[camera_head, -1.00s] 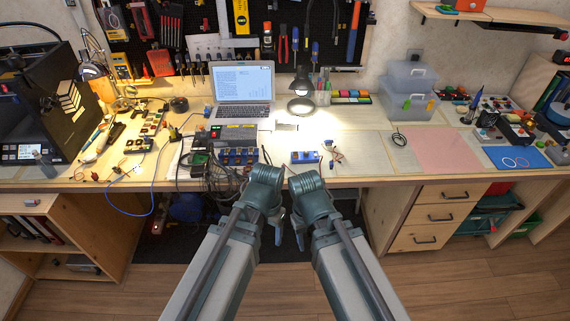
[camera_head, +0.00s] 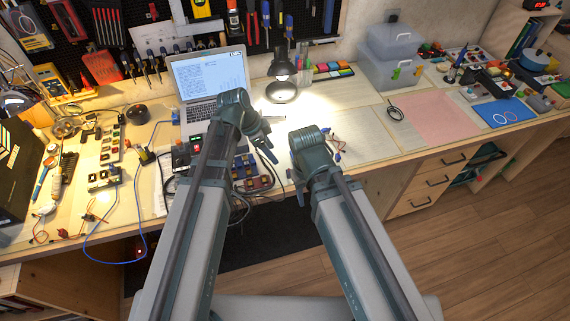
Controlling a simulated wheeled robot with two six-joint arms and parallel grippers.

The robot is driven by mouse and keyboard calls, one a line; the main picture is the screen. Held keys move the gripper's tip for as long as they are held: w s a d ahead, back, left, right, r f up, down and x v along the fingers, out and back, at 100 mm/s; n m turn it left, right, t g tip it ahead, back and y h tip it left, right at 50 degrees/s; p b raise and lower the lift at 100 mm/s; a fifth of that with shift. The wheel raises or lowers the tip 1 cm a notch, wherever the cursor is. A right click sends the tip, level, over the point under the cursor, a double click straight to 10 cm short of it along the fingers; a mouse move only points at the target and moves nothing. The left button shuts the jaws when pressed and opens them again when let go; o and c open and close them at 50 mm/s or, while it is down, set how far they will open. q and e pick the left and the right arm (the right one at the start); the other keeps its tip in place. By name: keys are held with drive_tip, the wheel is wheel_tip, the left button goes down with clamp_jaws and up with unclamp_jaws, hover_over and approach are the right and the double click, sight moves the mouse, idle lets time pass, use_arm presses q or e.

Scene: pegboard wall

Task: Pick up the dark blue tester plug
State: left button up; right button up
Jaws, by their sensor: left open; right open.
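I cannot single out the dark blue tester plug with certainty. A rack of small dark blue blocks (camera_head: 262,181) stands at the front of the bench, partly hidden by my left arm; I cannot tell whether the plug is among them. My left gripper (camera_head: 266,143) is over the bench in front of the laptop, near the rack; it is open and holds nothing I can see. My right gripper (camera_head: 299,188) hangs at the bench's front edge, to the right of the rack. It is open, with its fingers partly hidden by its wrist.
A laptop (camera_head: 209,82) and a lit lamp (camera_head: 282,68) stand at the back. A blue cable (camera_head: 136,205) loops over the front edge at left. Clear boxes (camera_head: 390,72), a pink mat (camera_head: 436,118) and a blue mat (camera_head: 503,113) are at right. Bare bench lies beside the pink mat.

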use_arm(q)
drive_tip(key=b, duration=0.8)
hover_over(288, 171)
drive_tip(key=a, duration=0.3)
drive_tip(key=f, duration=0.7)
drive_tip(key=shift+s+d+f, duration=0.15)
drive_tip(key=shift+s+f, duration=0.15)
drive_tip(key=shift+s, duration=0.1)
drive_tip(key=shift+d+f, duration=0.1)
drive_tip(key=shift+f, duration=0.1)
drive_tip(key=shift+r, duration=0.1)
drive_tip(key=b+x, duration=0.5)
drive_tip(key=shift+d, duration=0.15)
drive_tip(key=shift+c, duration=0.3)
clamp_jaws()
